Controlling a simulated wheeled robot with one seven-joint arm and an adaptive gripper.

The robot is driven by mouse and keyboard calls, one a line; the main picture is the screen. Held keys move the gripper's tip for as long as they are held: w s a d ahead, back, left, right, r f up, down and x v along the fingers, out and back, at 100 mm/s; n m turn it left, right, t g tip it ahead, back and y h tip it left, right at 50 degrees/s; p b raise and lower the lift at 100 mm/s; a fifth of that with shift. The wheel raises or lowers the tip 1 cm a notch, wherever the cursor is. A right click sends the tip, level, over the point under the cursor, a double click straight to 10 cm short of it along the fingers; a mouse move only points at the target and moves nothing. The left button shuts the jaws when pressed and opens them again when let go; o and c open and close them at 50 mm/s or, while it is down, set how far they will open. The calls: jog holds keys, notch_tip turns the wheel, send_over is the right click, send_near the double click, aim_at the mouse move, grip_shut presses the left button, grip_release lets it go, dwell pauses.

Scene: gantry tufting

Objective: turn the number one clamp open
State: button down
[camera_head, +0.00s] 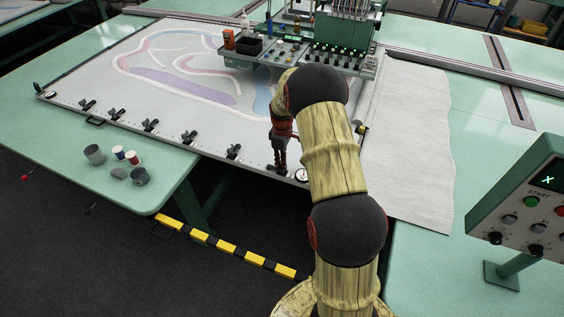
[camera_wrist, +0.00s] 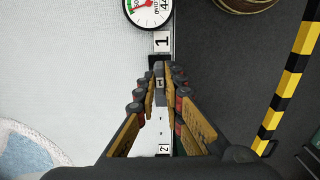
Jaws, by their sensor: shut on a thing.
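The number one clamp (camera_wrist: 159,84) is a small dark clamp with a white "1" tag, on the edge rail of the tufting frame. A larger "1" plate (camera_wrist: 162,42) lies just beyond it in the wrist view. My gripper (camera_wrist: 161,76) is shut on the clamp, with one finger on each side; the fingers hide part of it. In the head view my gripper (camera_head: 279,161) points down at the frame's front edge, near its right end. Whether the clamp's lever is turned is hard to tell.
A round gauge (camera_head: 301,175) sits beside the clamp. Several other clamps (camera_head: 189,137) line the front edge leftwards. Cups and spools (camera_head: 120,153) stand on the green table. A yellow-black barrier (camera_head: 225,246) runs along the floor. A control box (camera_head: 530,205) stands right.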

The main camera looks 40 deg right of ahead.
jog(key=c, duration=1.9)
grip_release()
jog(key=shift+r, duration=0.1)
notch_tip(320, 180, up, 12)
